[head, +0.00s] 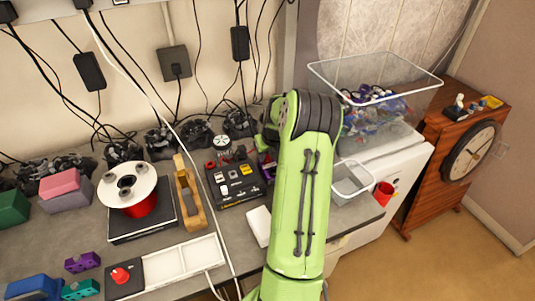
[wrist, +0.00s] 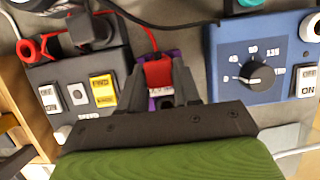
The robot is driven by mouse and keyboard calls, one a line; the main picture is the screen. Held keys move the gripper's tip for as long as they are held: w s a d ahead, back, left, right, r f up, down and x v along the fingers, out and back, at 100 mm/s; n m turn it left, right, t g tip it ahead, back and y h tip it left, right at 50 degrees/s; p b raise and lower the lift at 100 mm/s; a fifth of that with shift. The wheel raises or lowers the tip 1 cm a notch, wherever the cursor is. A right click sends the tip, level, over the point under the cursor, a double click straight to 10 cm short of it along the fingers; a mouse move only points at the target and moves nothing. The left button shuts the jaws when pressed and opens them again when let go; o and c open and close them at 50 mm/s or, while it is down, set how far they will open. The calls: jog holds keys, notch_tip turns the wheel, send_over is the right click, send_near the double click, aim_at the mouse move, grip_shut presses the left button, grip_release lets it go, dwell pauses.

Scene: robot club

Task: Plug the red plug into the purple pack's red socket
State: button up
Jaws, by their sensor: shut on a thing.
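The red plug (wrist: 158,72) is between the fingertips of my gripper (wrist: 160,88) in the wrist view, and the gripper is shut on it. A red cable runs up from it. The purple pack (wrist: 175,54) shows in small parts around and behind the plug and fingers. The fingers and plug cover most of the pack, so its red socket is hidden. I cannot tell whether the plug is in the socket or only over it. In the head view, a small purple part of the pack (head: 268,166) shows beside my green arm, which hides the rest.
A black switch box (head: 235,182) stands left of the pack; it also shows in the wrist view (wrist: 75,75). A blue box with a dial (wrist: 225,65) is close on the right. A clear bin (head: 375,130) and small tray (head: 352,183) stand right of my arm. Cables hang behind.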

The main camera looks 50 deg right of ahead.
jog(key=shift+f, duration=0.25)
dwell(0.3)
jog(key=o, duration=1.1)
jog(key=shift+c, duration=0.2)
jog(key=p+v, duration=0.1)
jog(key=v, duration=1.4)
jog(key=shift+r, duration=0.35)
jog(key=shift+s+a, duration=0.1)
